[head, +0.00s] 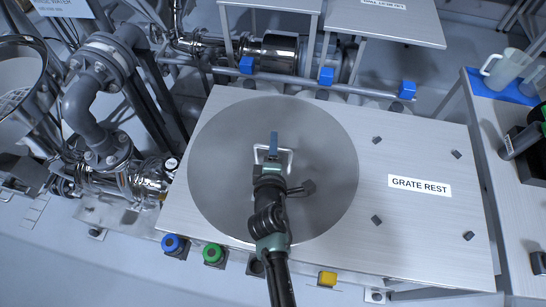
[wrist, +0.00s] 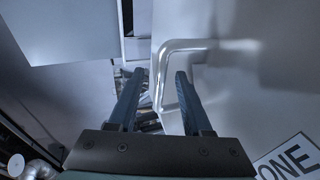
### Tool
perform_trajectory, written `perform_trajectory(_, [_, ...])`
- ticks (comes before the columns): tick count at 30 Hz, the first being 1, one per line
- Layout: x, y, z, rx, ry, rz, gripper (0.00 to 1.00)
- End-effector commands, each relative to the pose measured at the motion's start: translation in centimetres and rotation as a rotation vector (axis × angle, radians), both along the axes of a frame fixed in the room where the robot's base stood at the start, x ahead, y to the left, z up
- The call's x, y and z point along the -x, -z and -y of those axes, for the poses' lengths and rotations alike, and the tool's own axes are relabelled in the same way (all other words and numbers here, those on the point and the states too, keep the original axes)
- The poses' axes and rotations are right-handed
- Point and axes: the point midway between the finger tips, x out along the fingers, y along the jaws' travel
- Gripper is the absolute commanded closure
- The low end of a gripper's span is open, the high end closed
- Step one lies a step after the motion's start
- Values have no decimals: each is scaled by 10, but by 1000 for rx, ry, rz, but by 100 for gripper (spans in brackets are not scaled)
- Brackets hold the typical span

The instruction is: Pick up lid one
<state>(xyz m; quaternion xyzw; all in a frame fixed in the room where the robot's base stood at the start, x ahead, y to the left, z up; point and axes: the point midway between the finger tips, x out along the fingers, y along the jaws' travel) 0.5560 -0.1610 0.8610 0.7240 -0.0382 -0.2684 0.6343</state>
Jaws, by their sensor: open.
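Lid one appears as a large round grey metal lid (head: 225,150) on the metal top in the head view. Its surface (wrist: 235,110) also shows in the wrist view, with a label reading ONE (wrist: 290,158) at the lower right. A bent metal bar handle (head: 287,158) stands near the lid's middle; it also shows in the wrist view (wrist: 183,45). My gripper (head: 273,142) is over the handle. In the wrist view its two blue fingers (wrist: 160,75) are apart, with part of the handle between them in the picture. Contact cannot be told. My arm covers the lid's lower middle.
A bare metal area marked GRATE REST (head: 419,186) with several small dark pegs lies right of the lid. Blue, green and yellow buttons (head: 327,279) line the front edge. Pipes (head: 95,110) crowd the left. A side table with a jug (head: 503,68) stands at the right.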

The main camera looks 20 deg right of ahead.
Motion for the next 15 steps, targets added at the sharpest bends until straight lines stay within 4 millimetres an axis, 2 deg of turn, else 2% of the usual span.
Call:
perform_trajectory(7, [-1,0,0,0,0,1,52])
perform_trajectory(15, [-1,0,0,0,0,1,100])
